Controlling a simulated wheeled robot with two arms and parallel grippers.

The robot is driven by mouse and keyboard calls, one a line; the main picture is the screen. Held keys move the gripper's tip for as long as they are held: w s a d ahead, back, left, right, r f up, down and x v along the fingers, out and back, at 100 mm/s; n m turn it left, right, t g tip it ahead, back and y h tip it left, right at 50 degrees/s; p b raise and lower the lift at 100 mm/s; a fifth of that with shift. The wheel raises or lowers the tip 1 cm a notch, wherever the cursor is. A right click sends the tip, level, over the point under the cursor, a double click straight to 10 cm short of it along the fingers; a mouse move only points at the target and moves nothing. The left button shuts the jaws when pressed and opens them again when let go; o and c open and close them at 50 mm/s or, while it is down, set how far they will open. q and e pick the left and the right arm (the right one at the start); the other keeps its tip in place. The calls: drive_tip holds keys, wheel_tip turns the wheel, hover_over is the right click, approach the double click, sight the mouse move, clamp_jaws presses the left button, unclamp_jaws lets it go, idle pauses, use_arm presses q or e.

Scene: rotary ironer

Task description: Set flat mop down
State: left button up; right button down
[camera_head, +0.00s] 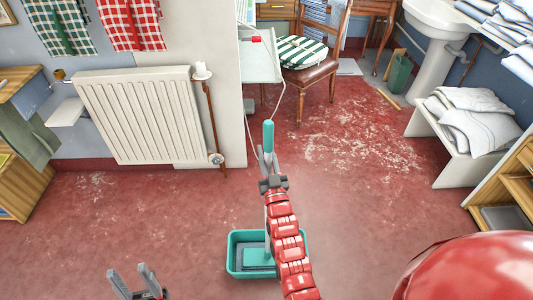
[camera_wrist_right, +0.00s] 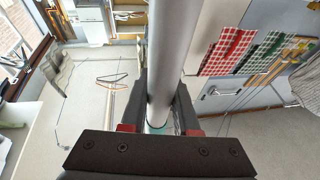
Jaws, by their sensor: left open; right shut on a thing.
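The flat mop shows as an upright grey pole with a teal grip (camera_head: 268,136) at its top in the head view. My right gripper (camera_head: 268,166) is shut on the pole just below this grip. The right wrist view shows the grey pole (camera_wrist_right: 174,50) between the dark fingers of this gripper (camera_wrist_right: 163,98). Below it, my red arm hides much of the pole. A teal bucket (camera_head: 235,258) stands on the floor under the arm. A flat grey-teal piece shows inside it, but I cannot tell whether it is the mop head. My left gripper (camera_head: 129,271) is open and empty at the bottom left.
A white radiator (camera_head: 145,115) hangs on the wall at left. A chair (camera_head: 312,75) with a striped cushion stands at the back. A white shelf with folded cloths (camera_head: 480,120) and a basin (camera_head: 437,20) are at right. Red floor (camera_head: 370,200) is clear right of the bucket.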

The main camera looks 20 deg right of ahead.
drive_tip(key=shift+r, duration=0.1)
drive_tip(key=c, duration=1.1)
unclamp_jaws()
drive_tip(key=o, duration=0.4)
drive_tip(key=shift+o, duration=0.2)
